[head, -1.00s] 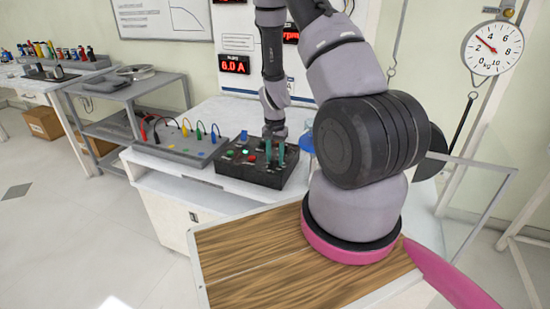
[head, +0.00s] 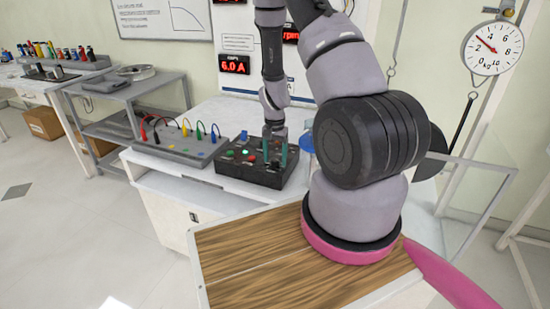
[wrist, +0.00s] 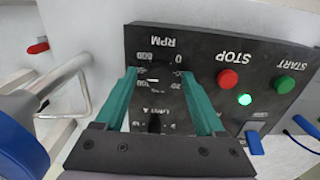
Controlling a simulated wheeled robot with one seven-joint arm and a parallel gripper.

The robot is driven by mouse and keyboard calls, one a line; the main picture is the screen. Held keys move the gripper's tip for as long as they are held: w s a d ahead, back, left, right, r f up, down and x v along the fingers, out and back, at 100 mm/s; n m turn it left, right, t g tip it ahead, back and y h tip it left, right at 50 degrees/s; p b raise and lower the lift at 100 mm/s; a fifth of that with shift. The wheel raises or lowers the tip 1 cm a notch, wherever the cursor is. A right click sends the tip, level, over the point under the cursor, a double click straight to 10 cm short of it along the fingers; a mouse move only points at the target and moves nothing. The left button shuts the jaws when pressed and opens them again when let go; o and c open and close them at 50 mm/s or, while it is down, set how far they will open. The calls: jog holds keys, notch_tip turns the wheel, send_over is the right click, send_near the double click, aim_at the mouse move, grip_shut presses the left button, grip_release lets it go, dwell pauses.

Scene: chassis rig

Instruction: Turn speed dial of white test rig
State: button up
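The black control panel (head: 235,168) of the white test rig lies on the white bench in the head view. In the wrist view its RPM speed dial (wrist: 152,79) shows upside down, with a small white mark and numbers around it. The dial's dark body is hard to make out against the black face. My gripper (wrist: 159,73) has two teal fingers, wide apart, one on each side of the dial and its scale. I see no contact with the dial. In the head view my gripper (head: 275,152) is over the panel's right part.
Beside the dial are a red STOP button (wrist: 228,79), a green START button (wrist: 284,84) and a lit green lamp (wrist: 245,99). A LIMIT A knob (wrist: 154,123) sits near the palm. A metal handle (wrist: 80,85) stands beside the panel. A display (head: 234,64) reads 6.0 A.

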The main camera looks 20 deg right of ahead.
notch_tip(320, 180, up, 11)
dwell(0.4)
jog(key=shift+f, duration=0.1)
notch_tip(320, 180, up, 13)
jog(key=n+t+y, duration=0.1)
jog(key=t, duration=0.1)
send_over(275, 159)
jog(key=s+a, duration=0.1)
jog(key=a, duration=0.2)
jog(key=s+a+r+n+t+y, duration=0.1)
jog(key=s+r, duration=0.1)
jog(key=r, duration=0.3)
jog(key=s+a+r+t, duration=0.1)
jog(key=s+a+r, duration=0.15)
jog(key=r, duration=0.25)
jog(key=s+a+r+n+t, duration=0.1)
jog(key=s+r+n+t, duration=0.1)
jog(key=s+r, duration=1)
jog(key=shift+s+a+r+n+t, duration=0.2)
jog(key=shift+s+n+t, duration=0.3)
jog(key=shift+s, duration=0.7)
